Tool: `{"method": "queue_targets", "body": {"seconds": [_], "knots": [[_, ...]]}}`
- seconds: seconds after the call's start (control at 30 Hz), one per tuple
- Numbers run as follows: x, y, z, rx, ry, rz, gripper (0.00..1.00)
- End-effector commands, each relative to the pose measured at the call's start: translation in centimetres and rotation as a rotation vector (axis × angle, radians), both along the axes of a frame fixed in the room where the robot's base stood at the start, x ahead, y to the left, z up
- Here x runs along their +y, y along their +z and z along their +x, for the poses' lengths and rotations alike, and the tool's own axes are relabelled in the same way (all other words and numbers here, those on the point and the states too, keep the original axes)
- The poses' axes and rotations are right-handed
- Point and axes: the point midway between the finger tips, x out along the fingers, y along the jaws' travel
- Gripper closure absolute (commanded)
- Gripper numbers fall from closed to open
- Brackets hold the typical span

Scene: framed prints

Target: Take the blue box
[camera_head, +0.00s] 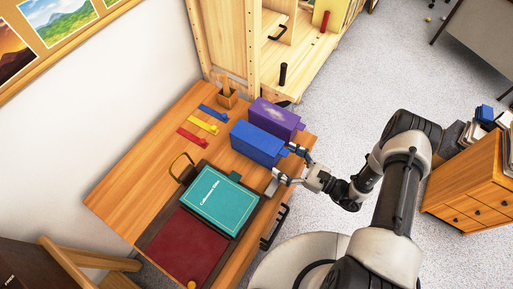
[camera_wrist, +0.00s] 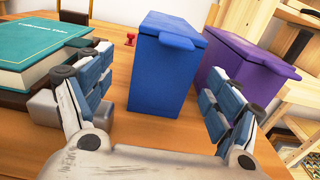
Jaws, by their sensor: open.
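The blue box (camera_head: 257,144) stands on the wooden desk (camera_head: 143,185), between a teal book and a purple box. In the wrist view the blue box (camera_wrist: 165,65) is straight ahead, upright, with a small tab at its top edge. My gripper (camera_head: 290,164) is at the desk's right edge, by the near end of the blue box. In the wrist view my gripper (camera_wrist: 158,88) is open, its fingers apart to the left and right of the blue box's near face. Nothing is between the fingertips at close range; I cannot tell whether they touch the box.
The purple box (camera_wrist: 235,70) stands close to the right of the blue box. The teal book (camera_head: 221,200) lies to the left, beside the left finger. Red, yellow and blue strips (camera_head: 202,125) lie behind. A wooden shelf (camera_head: 300,50) stands beyond the desk.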

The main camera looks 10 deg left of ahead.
Motion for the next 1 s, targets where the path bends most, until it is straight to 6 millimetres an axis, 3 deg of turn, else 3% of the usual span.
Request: {"method": "queue_targets", "body": {"seconds": [0.1,0.43,0.7,1.0], "knots": [[2.4,-0.1,0.6,0.0,0.007,0.0,0.17],[4.9,-0.1,1.8,-0.001,0.003,0.0,0.17],[8.4,-0.2,3.4,-0.001,0.004,0.0,0.17],[8.9,-0.1,3.7,0.0,0.001,0.0,0.17]]}}
